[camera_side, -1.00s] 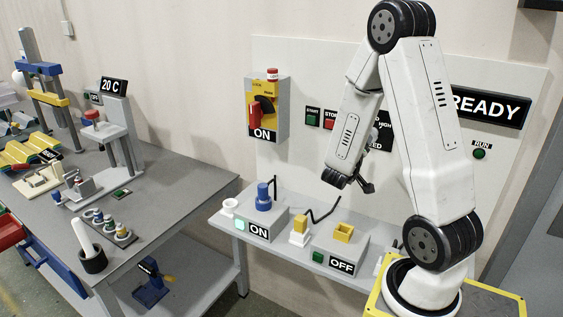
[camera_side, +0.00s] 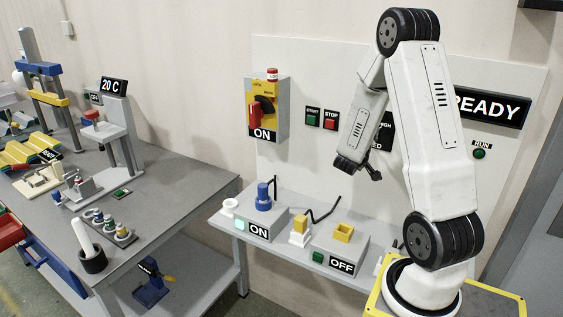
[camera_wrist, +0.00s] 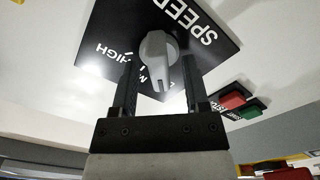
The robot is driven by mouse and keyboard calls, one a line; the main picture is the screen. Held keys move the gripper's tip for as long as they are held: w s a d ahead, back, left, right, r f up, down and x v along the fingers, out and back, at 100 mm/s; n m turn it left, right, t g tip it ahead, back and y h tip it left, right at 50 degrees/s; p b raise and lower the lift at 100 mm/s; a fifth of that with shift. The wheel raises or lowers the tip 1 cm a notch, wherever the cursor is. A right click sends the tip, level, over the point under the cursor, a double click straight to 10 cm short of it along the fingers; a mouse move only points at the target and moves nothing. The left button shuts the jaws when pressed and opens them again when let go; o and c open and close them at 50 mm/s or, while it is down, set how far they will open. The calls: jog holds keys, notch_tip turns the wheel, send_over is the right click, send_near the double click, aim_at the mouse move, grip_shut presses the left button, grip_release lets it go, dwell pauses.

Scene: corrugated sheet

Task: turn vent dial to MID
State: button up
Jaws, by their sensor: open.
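A grey dial (camera_wrist: 158,50) with a raised grip bar sits on a black panel (camera_wrist: 105,32) in the wrist view. The panel is lettered SPEED and HIGH, and an M shows beside the dial; other marks are hidden. The visible end of the grip bar points down in the picture, near the M; the exact setting is unclear. My gripper (camera_wrist: 159,66) is open, with one finger on each side of the dial; contact cannot be told. In the side view, my gripper (camera_side: 359,167) is near the wall board, and my arm partly covers the black panel (camera_side: 386,131).
Green START (camera_side: 312,120) and red STOP (camera_side: 330,123) buttons sit left of the panel. A yellow switch box (camera_side: 262,105) reading ON is further left. Below, a grey shelf (camera_side: 290,250) carries ON and OFF boxes. A READY display (camera_side: 490,107) is at right.

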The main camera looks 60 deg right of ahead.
grip_shut()
jog(key=shift+m, duration=0.4)
jog(key=m, duration=0.4)
jog(key=shift+s+r, duration=0.1)
jog(key=shift+s+m, duration=0.1)
jog(key=shift+m, duration=2)
grip_release()
jog(key=shift+a, duration=0.1)
